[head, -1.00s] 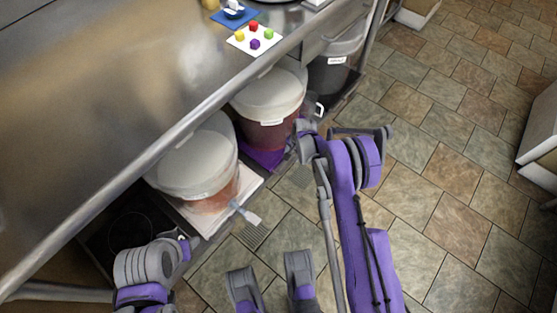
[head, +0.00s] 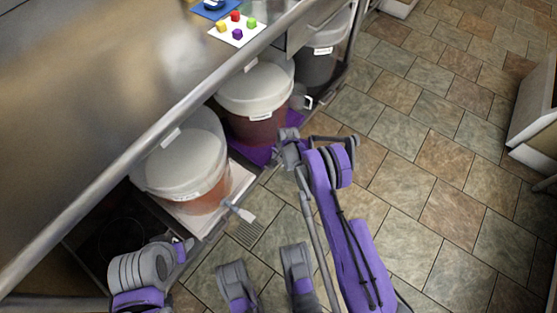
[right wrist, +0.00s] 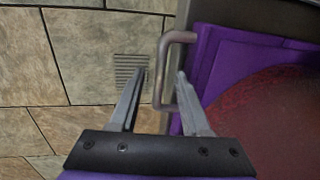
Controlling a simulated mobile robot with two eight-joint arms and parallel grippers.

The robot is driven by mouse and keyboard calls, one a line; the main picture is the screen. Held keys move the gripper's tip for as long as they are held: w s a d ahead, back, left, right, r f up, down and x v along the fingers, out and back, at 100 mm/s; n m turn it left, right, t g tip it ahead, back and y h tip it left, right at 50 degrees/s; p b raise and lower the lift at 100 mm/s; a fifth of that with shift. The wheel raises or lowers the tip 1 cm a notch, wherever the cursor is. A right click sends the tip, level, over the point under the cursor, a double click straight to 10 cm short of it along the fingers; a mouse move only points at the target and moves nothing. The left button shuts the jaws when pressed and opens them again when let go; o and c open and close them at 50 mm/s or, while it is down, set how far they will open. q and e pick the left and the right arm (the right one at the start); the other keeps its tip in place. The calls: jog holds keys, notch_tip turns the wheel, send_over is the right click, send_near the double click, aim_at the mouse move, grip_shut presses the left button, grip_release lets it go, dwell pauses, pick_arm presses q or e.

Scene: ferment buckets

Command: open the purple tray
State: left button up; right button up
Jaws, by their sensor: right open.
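The purple tray (head: 250,154) sits under the middle lidded bucket (head: 257,92), below the steel counter. In the right wrist view the purple tray (right wrist: 203,62) shows at the right with a reddish bucket on it. Its grey bracket handle (right wrist: 161,82) stands out on its left side. My right gripper (right wrist: 162,75) is open, with the handle bar between its fingers in the picture; contact is not clear. In the head view my right gripper (head: 287,147) is beside the tray's front and hides the handle. My left gripper (head: 178,252) is at the lower left, its jaws not clear.
A second bucket (head: 184,162) stands on a white tray (head: 238,180) with a light handle (head: 239,212). A dark bin (head: 322,62) is farther back. The steel counter (head: 120,70) overhangs the buckets. The tiled floor (head: 430,160) at the right is clear.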

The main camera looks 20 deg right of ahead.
grip_shut()
dwell(1.4)
